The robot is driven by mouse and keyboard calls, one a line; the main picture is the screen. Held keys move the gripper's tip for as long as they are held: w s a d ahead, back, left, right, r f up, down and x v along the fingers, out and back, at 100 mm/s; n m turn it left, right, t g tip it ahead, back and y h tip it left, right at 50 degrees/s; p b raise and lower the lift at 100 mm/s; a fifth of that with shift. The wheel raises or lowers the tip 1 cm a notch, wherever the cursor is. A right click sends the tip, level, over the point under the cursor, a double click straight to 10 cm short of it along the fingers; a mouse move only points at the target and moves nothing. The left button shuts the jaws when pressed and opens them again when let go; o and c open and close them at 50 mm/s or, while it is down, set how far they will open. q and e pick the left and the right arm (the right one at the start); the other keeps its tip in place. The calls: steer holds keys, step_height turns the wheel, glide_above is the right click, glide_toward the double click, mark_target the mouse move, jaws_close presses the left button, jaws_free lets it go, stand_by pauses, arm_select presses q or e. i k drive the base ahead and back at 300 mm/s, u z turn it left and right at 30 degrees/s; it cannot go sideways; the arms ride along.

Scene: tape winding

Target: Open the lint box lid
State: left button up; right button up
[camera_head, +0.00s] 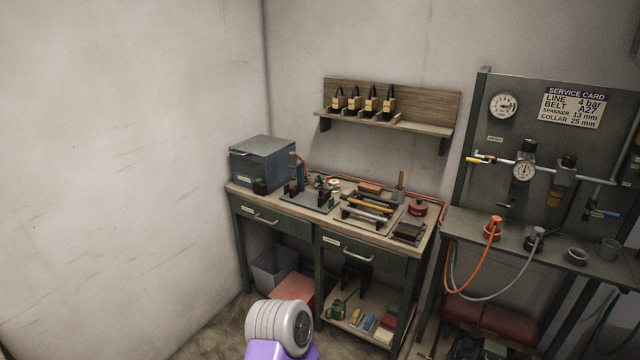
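A blue-grey metal box (263,165) with a small pale label on its front stands at the left end of the workbench; its top looks shut. I cannot read the label, so I cannot tell for sure that it is the lint box. Below the bench, a grey open bin (270,268) and a reddish box (293,289) stand on the floor at the left. Neither of my grippers is in view. A white and purple part of my own body shows at the bottom centre, well in front of the bench.
The workbench (413,249) has drawers and carries tools, a red tin (417,208) and a tool tray. A wooden shelf (436,127) hangs above it. At the right stand a gauge panel (478,108) and a second bench with hoses. A bare wall is at the left.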

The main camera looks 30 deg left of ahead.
mark_target(263, 146)
steer(key=u, duration=1.6)
steer(key=i, duration=1.05)
steer(key=u, duration=0.45)
steer(key=i, duration=1.85)
steer(key=u, duration=0.2)
